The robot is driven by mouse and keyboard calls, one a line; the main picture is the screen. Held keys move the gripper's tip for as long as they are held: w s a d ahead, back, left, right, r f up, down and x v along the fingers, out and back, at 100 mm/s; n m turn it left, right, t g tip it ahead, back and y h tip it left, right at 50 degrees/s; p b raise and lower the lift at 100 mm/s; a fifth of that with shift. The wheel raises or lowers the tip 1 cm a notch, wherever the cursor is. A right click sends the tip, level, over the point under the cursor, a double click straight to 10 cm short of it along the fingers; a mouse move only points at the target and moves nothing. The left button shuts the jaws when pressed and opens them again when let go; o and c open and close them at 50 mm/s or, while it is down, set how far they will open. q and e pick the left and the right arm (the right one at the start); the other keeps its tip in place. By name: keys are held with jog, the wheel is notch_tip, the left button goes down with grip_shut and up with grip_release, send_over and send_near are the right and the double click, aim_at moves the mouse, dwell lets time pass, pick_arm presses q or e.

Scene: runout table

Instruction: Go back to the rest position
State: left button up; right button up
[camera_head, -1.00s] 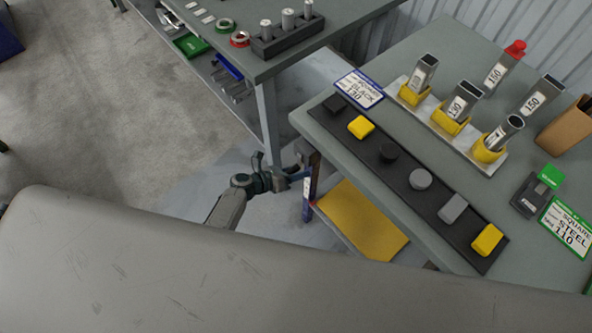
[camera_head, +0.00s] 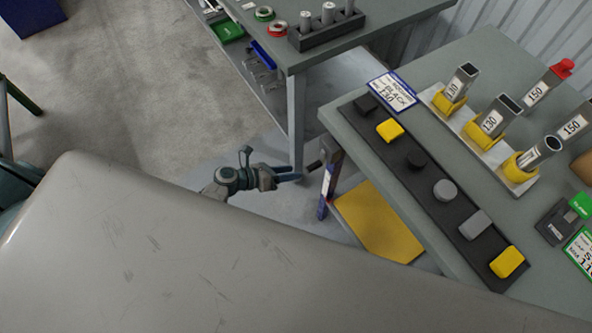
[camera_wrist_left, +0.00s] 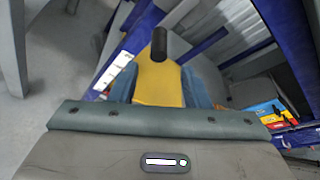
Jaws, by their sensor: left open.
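My left gripper (camera_head: 302,173) is low beside the near table's left corner, close to the table leg (camera_head: 329,183). Its arm comes in from the left. In the left wrist view, its two blue fingers (camera_wrist_left: 158,88) stand apart. A yellow panel (camera_wrist_left: 157,75) and a short dark cylinder (camera_wrist_left: 159,44) show between and beyond them. I cannot tell whether the cylinder touches anything of mine. My right gripper is not in view.
The near table (camera_head: 347,127) carries a black strip (camera_head: 404,148) of caps and a pale rack (camera_head: 520,173) of metal tubes. A yellow panel (camera_head: 378,222) lies below. A second table (camera_head: 375,40) stands behind. Grey floor (camera_head: 120,85) is open at the left.

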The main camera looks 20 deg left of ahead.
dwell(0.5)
pick_arm(q)
jog(key=s+a+f+m+g+y, duration=0.35)
jog(key=s+f+m, duration=0.45)
jog(key=f, duration=0.4)
jog(key=s+a+f+m+g+y, duration=0.2)
jog(key=s+a+f+m+y, duration=0.4)
jog(key=s+f, duration=0.55)
jog(key=s+a+f+m+g+y, duration=0.1)
jog(key=s+f+m, duration=0.3)
jog(key=s+m, duration=0.5)
jog(key=s+a+f+m+g+y, duration=0.1)
jog(key=s+f+m, duration=0.3)
jog(key=s+m, duration=0.6)
jog(key=shift+s+a+f, duration=0.4)
jog(key=shift+s+a, duration=0.2)
jog(key=shift+a, duration=0.2)
